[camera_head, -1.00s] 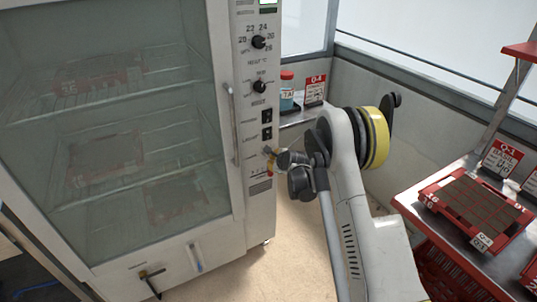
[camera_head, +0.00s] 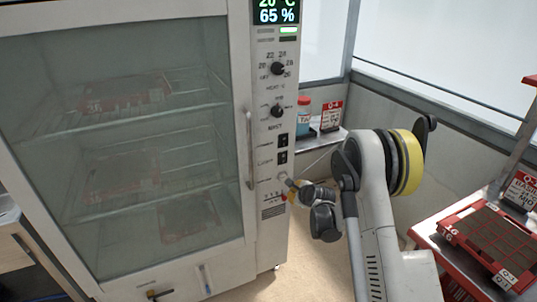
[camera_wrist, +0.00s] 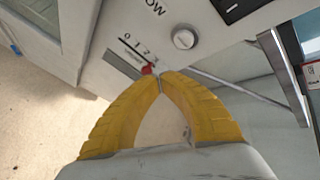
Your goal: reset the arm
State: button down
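My gripper (camera_head: 288,186) is at the lower part of the cabinet's control panel (camera_head: 276,125), on the end of my bent arm. In the wrist view its two yellow fingers (camera_wrist: 162,75) meet at the tips, with a gap only lower down between them. The tips are close beside a small red slider knob (camera_wrist: 147,69) on a numbered scale; I cannot tell whether they touch it. No held object shows between the fingers.
The cabinet's glass door (camera_head: 120,130) is shut, with trays on shelves inside; its handle (camera_head: 249,150) stands out beside the panel. At right, a red seed tray (camera_head: 490,245) lies on a bench. A red-capped bottle (camera_head: 303,118) stands on a ledge behind. Bare floor lies between.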

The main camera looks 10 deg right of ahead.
jog(key=s+a+r+n+g, duration=0.1)
jog(key=s+a+r+n, duration=0.1)
jog(key=s+r+n, duration=0.55)
jog(key=s+a+r+n+g, duration=0.1)
jog(key=s+a+r+n, duration=0.15)
jog(key=s+r, duration=0.85)
jog(key=s+r+n, duration=0.2)
jog(key=s+n, duration=0.4)
jog(key=s, duration=0.6)
jog(key=s+r+n+g+h, duration=0.1)
jog(key=s+r+n, duration=0.2)
jog(key=s+n, duration=0.4)
jog(key=s, duration=0.6)
jog(key=shift+g, duration=0.3)
jog(key=shift+a, duration=0.1)
